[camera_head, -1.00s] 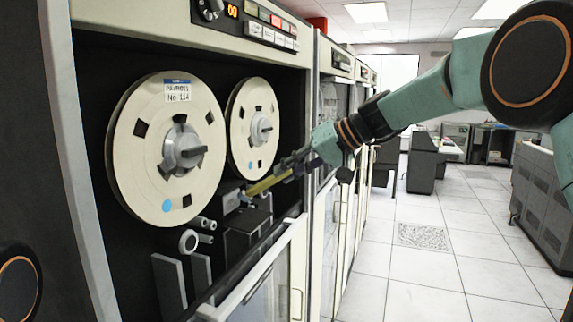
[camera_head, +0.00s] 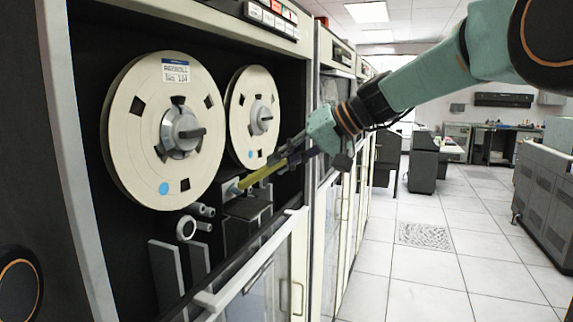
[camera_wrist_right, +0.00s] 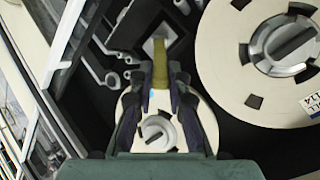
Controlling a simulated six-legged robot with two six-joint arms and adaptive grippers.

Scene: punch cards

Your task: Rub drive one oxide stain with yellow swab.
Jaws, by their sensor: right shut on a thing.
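The yellow swab (camera_head: 257,176) is held in my right gripper (camera_head: 287,160), which is shut on it, and points down and left into the tape drive (camera_head: 308,110). Its tip is at the head block (camera_head: 247,207) below the right reel, and I cannot tell whether it touches. In the right wrist view the swab (camera_wrist_right: 160,65) stands between the fingers of my right gripper (camera_wrist_right: 160,88), its tip by a grey square part (camera_wrist_right: 143,35). I cannot make out the oxide stain. My left gripper is not in view.
A large labelled reel (camera_head: 140,130) and a second reel (camera_head: 240,125) sit above the head block. Small rollers (camera_head: 187,228) are to its left. The drive's lowered glass door (camera_head: 262,285) is below. The tiled aisle (camera_head: 430,275) at right is clear.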

